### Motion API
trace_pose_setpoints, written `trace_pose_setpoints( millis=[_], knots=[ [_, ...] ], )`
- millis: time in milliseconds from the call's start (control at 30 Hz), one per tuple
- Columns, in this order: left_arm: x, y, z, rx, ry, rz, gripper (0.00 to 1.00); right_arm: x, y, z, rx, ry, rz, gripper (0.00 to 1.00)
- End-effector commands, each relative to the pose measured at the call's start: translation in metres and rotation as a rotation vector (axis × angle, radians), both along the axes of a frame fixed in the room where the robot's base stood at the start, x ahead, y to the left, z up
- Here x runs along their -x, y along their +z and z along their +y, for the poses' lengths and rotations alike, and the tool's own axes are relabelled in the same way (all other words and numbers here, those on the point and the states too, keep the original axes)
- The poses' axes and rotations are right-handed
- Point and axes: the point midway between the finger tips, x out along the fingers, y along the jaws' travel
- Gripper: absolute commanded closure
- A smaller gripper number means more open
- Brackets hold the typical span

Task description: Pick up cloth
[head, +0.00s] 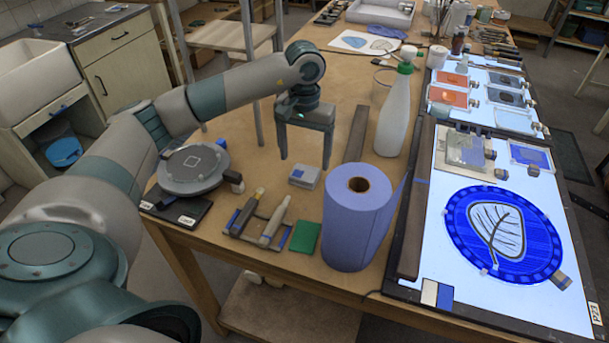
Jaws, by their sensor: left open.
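A crumpled blue cloth (374,31) lies at the far end of the wooden table, beside a sheet with painted leaf shapes. A large blue roll (340,232) of wipe material stands upright at the near right of the table, with a loose sheet edge at its right. My left gripper (305,162) points down with its fingers apart and nothing between them. It is over the middle of the table, behind and left of the roll, near a small grey box (304,177). It is well short of the far cloth. My right gripper is not in view.
A tool rack (256,223), a green pad (305,237) and a round turntable (192,168) are at the near left. A lit panel (552,190) with a blue leaf disc fills the right. The table beyond my gripper has bare wood.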

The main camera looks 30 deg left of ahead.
Motion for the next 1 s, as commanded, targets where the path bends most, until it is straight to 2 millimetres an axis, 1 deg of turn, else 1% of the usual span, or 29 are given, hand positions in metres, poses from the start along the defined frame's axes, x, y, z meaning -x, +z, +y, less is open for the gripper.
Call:
trace_pose_setpoints(
  millis=[167,367,433,567,700,1000],
  knots=[
    [0.001,-0.008,0.000,0.000,0.001,0.004,0.23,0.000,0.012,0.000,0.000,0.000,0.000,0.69],
    [0.001,-0.027,0.000,0.000,0.000,0.004,0.23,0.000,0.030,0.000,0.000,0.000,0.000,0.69],
    [0.001,-0.037,0.000,0.000,0.001,0.005,0.23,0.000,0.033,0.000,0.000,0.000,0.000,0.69],
    [0.001,-0.048,0.000,0.001,0.001,0.003,0.23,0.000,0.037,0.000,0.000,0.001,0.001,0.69],
    [0.000,-0.051,0.000,0.000,0.000,0.001,0.23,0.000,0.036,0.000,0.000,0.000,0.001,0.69],
    [0.000,-0.051,0.000,0.000,0.000,0.000,0.23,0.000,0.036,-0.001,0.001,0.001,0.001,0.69]
  ],
)
